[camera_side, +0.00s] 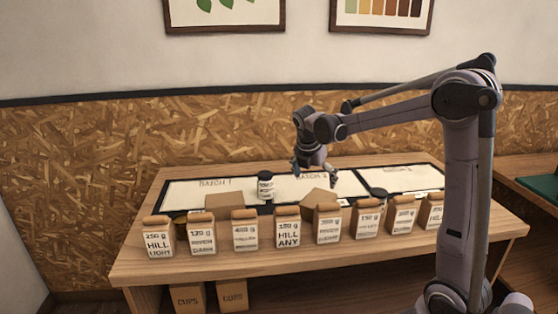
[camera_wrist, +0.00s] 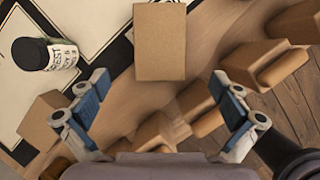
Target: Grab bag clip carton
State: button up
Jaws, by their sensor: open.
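My gripper (camera_side: 313,170) is open and empty above the middle of the table in the side view. Its two blue-padded fingers stand wide apart in the wrist view (camera_wrist: 162,92). A plain brown carton (camera_wrist: 160,42) lies just ahead of the fingers, between their lines. It appears to be the box (camera_side: 319,198) just below my gripper in the side view. A second plain brown carton (camera_side: 225,202) stands farther left, behind the bags. A similar box (camera_wrist: 44,120) shows left of the left finger. No label is readable on either, so I cannot tell which holds bag clips.
Several labelled coffee bags (camera_side: 289,227) line the table's (camera_side: 180,272) front edge. White batch mats (camera_side: 210,190) with black borders cover the back.

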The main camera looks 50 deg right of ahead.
aim_at(318, 199)
jog(key=shift+d+f, duration=0.25)
jog(key=shift+d, duration=0.05)
jog(key=x, duration=0.4)
jog(key=shift+d+f, duration=0.1)
jog(key=shift+f, duration=0.05)
jog(key=shift+x, duration=3.05)
jog(key=shift+f, duration=0.25)
jog(key=c, duration=1.2)
